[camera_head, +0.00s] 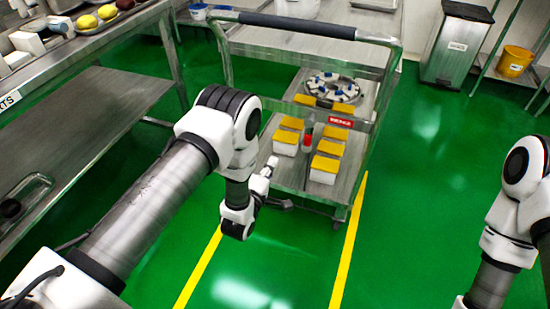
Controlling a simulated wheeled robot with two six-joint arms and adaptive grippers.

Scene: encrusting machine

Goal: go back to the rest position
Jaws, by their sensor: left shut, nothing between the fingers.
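My left arm reaches in from the lower left. My left gripper (279,202) is small and partly hidden by its own wrist. It is shut and empty, in front of the lower shelf of the steel cart (272,213). It appears apart from the white tubs with yellow lids (286,141) on that shelf. My right arm (508,225) shows at the right edge, bent downward, and its gripper is outside the picture.
A steel table (85,115) with a lower shelf stands at left. The cart's shelf also carries a round part with blue knobs (333,87). A grey bin (455,45) and a yellow bucket (514,61) are at back right. Green floor right of the cart is clear.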

